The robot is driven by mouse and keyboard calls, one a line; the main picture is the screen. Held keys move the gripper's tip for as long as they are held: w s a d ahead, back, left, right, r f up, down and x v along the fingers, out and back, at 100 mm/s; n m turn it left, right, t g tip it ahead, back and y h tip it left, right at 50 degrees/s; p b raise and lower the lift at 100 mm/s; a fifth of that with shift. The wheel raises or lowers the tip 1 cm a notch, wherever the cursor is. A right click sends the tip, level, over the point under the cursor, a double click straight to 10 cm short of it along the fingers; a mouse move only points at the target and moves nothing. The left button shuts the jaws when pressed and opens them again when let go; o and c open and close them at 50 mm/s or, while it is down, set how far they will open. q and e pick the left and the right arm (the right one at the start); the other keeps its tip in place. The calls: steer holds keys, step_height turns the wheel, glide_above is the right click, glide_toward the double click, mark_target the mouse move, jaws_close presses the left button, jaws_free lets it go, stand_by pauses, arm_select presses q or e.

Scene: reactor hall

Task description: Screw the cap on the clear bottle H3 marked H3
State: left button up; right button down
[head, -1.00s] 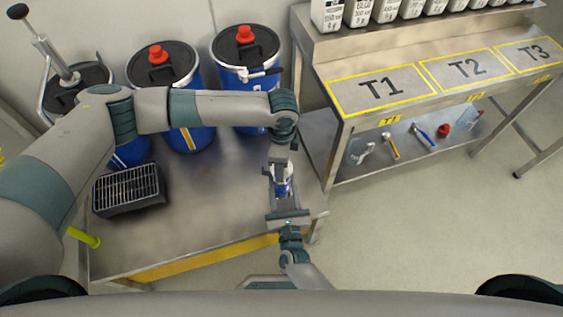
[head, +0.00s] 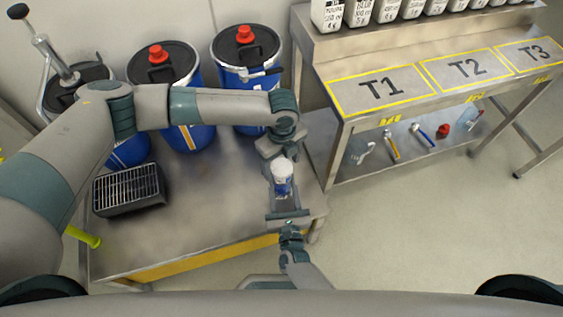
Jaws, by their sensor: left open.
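The clear bottle (head: 282,186), with blue showing on its side, stands upright near the right edge of the steel table. A white cap (head: 283,166) shows at its top; I cannot tell how tightly it sits, and the H3 mark is too small to read. My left gripper (head: 281,155) is open just above and behind the cap, its fingers partly hidden by its own wrist. My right gripper (head: 285,204) reaches in from the front, low on the bottle, with its fingers around it and apparently closed on it.
The table's middle is clear.

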arm_select(q)
steer(key=shift+r, duration=0.1)
steer(key=shift+r, duration=2.2)
steer(key=shift+c, duration=0.4)
steer(key=n, duration=0.3)
steer(key=shift+s+d+r+n, duration=0.15)
steer(key=shift+d+r+n, duration=0.2)
steer(key=shift+n, duration=0.05)
steer(key=n, duration=0.2)
steer(key=r+n, duration=0.1)
steer(key=n, duration=0.1)
steer(key=shift+d+n, duration=0.15)
steer(key=shift+n, duration=0.15)
steer(key=n, duration=0.2)
steer(key=r+n, duration=0.1)
steer(key=n, duration=0.5)
steer(key=a+n, duration=0.1)
steer(key=n, duration=0.1)
steer(key=shift+r+n, duration=0.3)
steer(key=shift+r, duration=0.05)
